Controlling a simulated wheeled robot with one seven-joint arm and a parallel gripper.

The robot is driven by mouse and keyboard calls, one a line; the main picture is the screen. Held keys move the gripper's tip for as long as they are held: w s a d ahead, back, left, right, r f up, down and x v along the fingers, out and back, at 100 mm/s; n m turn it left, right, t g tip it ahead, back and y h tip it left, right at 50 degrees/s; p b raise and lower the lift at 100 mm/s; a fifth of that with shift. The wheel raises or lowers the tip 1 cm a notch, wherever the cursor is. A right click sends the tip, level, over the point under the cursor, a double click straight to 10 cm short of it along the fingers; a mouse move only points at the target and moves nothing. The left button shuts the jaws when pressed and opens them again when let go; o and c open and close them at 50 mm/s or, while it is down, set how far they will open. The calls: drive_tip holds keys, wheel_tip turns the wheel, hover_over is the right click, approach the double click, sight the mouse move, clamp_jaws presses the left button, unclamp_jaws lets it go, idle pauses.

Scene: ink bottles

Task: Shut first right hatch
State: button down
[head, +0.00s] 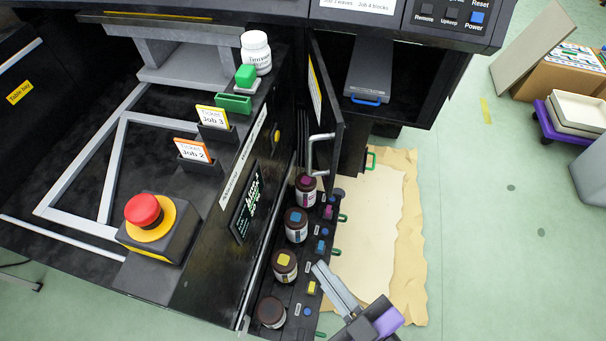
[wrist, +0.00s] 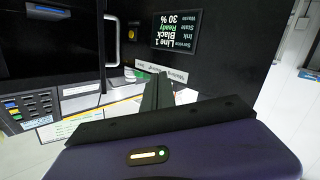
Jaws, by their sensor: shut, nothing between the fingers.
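A black hatch door (head: 327,105) with a pale bar handle (head: 318,155) stands open at the right side of the machine in the head view. A dark compartment (head: 405,95) is open beside it. In the wrist view a pale bar handle (wrist: 111,42) on a dark panel shows at upper left; I cannot tell for certain that it is the same door. My gripper (head: 319,267) is shut and empty, low in the head view, beside the ink bottles and well below the door handle. Its fingers also show in the wrist view (wrist: 157,92).
Several ink bottles (head: 285,265) stand in an open black bay below the door. A grey tray (head: 370,70) with a blue handle sits in the compartment. A red stop button (head: 144,210) is at left.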

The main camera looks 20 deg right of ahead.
drive_tip(key=w+a+f+n+h+b, duration=0.1)
drive_tip(key=w+a+f+n+b, duration=0.1)
drive_tip(key=w+a+f+n, duration=0.3)
drive_tip(key=w+a+f+n+b, duration=0.1)
drive_tip(key=w+a+f+n, duration=0.15)
drive_tip(key=w, duration=0.35)
drive_tip(key=w+d+r+t+h, duration=0.2)
drive_tip(key=w+d+h, duration=0.5)
drive_tip(key=w+d, duration=0.3)
drive_tip(key=shift+w+d+r+n+p, duration=0.25)
drive_tip(key=shift+w+n+p, duration=0.2)
drive_tip(key=shift+w, duration=1.55)
drive_tip(key=shift+d, duration=0.1)
